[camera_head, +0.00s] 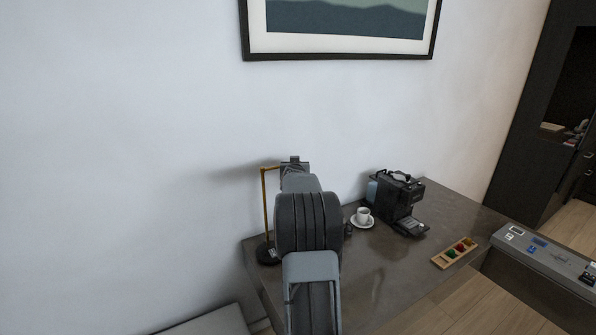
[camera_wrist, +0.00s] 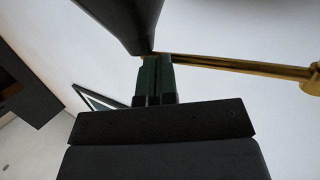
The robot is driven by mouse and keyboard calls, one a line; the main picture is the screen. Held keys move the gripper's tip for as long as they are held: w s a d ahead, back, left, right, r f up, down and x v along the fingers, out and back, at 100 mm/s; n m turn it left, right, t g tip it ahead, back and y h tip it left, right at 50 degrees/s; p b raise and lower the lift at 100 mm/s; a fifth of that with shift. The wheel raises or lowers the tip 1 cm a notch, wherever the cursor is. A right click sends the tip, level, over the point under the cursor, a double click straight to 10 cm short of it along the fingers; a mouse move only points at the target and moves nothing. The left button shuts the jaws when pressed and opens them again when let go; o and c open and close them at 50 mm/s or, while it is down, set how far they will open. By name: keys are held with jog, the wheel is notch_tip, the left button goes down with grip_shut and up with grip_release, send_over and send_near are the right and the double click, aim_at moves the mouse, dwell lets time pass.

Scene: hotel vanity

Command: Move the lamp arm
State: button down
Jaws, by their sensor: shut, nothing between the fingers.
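The desk lamp has a thin gold post (camera_head: 265,215) on a round black base (camera_head: 267,254), at the left end of the vanity top. Its gold lamp arm (camera_wrist: 225,64) crosses the right of the wrist view, from a joint at the right edge towards my fingertips. A dark part, seemingly the lampshade (camera_wrist: 128,18), is just above my fingertips. My gripper (camera_wrist: 155,62) is shut and empty, with its tips right beside where the lamp arm meets this dark part. I cannot tell whether they touch. In the head view my own arm hides much of the lamp head.
A white cup on a saucer (camera_head: 370,222) and a black coffee machine (camera_head: 402,198) stand right of my arm on the vanity top (camera_head: 375,275). A wooden tray (camera_head: 441,262) lies near the front edge. A framed picture (camera_head: 247,45) hangs on the wall above.

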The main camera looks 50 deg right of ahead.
jog(key=shift+w+d, duration=0.15)
jog(key=shift+w, duration=0.1)
jog(key=shift+r, duration=0.3)
dwell(0.4)
jog(key=shift+s+f+b, duration=0.15)
jog(key=shift+s+b, duration=0.2)
jog(key=shift+b, duration=0.1)
jog(key=s+a+r+b, duration=0.1)
jog(key=s+a+b, duration=0.1)
jog(key=s, duration=0.4)
jog(key=s+a+r+b, duration=0.1)
jog(key=s+a, duration=0.1)
jog(key=s, duration=0.4)
jog(key=shift+s+a+r+b, duration=0.15)
jog(key=shift+s+r+b, duration=0.1)
jog(key=shift+b, duration=0.15)
